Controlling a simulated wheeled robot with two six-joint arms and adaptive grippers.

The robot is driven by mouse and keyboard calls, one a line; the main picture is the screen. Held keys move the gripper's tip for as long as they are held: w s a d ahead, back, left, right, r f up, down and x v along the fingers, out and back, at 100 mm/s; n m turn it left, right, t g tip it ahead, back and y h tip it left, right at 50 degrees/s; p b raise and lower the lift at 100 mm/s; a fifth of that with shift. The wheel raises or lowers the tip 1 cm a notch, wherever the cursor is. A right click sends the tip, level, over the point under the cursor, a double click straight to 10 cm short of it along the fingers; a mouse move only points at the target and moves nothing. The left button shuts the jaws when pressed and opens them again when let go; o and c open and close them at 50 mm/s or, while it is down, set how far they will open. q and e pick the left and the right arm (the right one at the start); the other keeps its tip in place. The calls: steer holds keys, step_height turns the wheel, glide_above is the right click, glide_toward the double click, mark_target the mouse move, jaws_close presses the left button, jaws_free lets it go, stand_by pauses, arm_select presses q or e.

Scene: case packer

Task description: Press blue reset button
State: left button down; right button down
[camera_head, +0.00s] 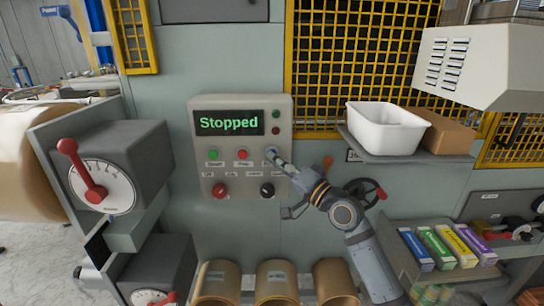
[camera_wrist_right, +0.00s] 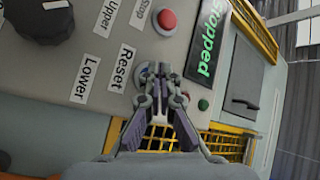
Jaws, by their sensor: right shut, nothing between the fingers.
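The grey control panel (camera_head: 241,180) has a row of buttons under its display. My right gripper (camera_head: 273,153) is shut and empty, its fingertips at the right-hand button of the upper row. In the right wrist view the shut fingertips (camera_wrist_right: 158,74) are at the button beside the "Reset" label (camera_wrist_right: 122,68). A grey round rim (camera_wrist_right: 141,76) shows there. The fingers cover most of the button, so its blue face is hidden. I cannot tell whether they touch it or whether it is pressed in. My left gripper is not in view.
The display (camera_head: 229,122) reads "Stopped" in green. A green button (camera_head: 213,154) and a red button (camera_head: 242,154) sit left of the gripper. Knobs are below. A white bin (camera_head: 385,140) stands on the shelf to the right, and a red-handled dial box (camera_head: 110,172) is at left.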

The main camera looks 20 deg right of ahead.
steer(key=shift+s, duration=0.1)
stand_by(0.4)
steer(key=shift+s+a+p, duration=0.25)
steer(key=shift+s+p, duration=0.2)
steer(key=shift+s, duration=0.25)
steer(key=s+p, duration=0.1)
steer(key=s, duration=0.1)
steer(key=s+a+p, duration=0.1)
steer(key=s, duration=0.1)
steer(key=shift+s+a, duration=0.2)
steer(key=shift+s, duration=0.2)
steer(key=shift+f, duration=0.1)
